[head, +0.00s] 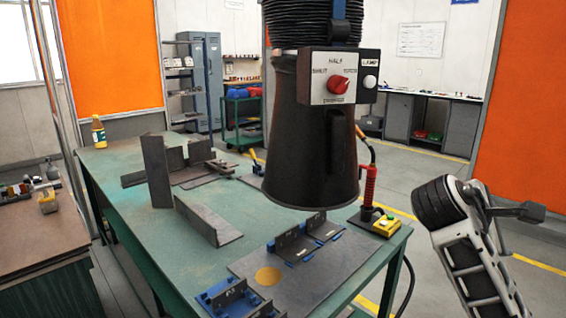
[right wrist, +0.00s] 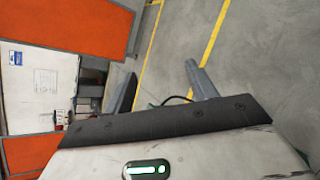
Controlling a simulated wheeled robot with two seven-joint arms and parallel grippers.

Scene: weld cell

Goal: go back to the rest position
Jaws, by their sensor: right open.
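My right arm stands at the right of the head view, beside the green table and apart from it. My right gripper (head: 522,212) shows small and dark at its upper end, partly hidden by the arm. In the right wrist view the two fingers of the right gripper (right wrist: 160,76) stand apart with only floor between them, so it is open and empty. My left gripper and left arm are not in the head view.
A green table (head: 115,195) carries steel angle plates (head: 208,220) and blue fixtures (head: 235,297). A black extraction hood (head: 311,150) with a red-knob control box (head: 338,80) hangs over it. A red-handled torch (head: 369,187) stands at the right edge. Floor at right is clear.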

